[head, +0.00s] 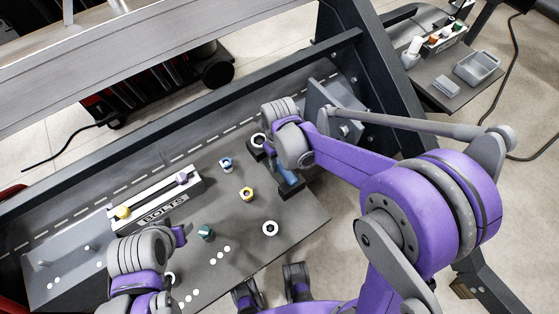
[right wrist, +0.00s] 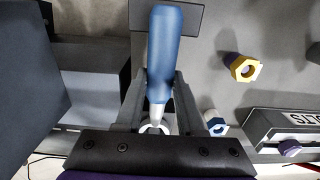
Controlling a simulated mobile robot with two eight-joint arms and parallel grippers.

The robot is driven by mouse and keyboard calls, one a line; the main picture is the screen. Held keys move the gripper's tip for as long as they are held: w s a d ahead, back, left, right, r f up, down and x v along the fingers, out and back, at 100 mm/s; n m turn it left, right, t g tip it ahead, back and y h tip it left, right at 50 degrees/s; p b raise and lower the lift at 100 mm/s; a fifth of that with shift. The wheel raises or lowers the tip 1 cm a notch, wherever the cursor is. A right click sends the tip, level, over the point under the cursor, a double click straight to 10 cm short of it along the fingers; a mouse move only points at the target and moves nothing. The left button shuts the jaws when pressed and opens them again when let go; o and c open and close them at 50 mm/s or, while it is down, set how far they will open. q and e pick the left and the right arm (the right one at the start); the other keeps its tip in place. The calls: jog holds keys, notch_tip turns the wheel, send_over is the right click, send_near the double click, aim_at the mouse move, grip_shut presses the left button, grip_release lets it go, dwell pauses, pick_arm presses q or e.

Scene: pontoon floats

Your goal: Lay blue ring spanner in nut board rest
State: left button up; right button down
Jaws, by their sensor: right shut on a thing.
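The blue ring spanner has a blue handle (head: 287,177) and a pale ring end (head: 258,140). In the right wrist view its handle (right wrist: 165,48) points up the picture and its shank runs between my fingers. My right gripper (right wrist: 160,98) is shut on the spanner near the ring end. Dark blocks, seemingly the nut board rest (head: 291,194), show under the handle and by the ring; one also shows behind the handle in the wrist view (right wrist: 198,17). I cannot tell whether the spanner touches them. My left gripper (head: 181,235) is at lower left, its jaws unclear.
A BOLTS rack (head: 165,208) lies left.

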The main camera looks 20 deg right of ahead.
jog(key=shift+f, duration=0.3)
jog(key=shift+c, duration=2.2)
grip_release()
notch_tip(320, 180, up, 11)
jog(key=shift+p, duration=0.45)
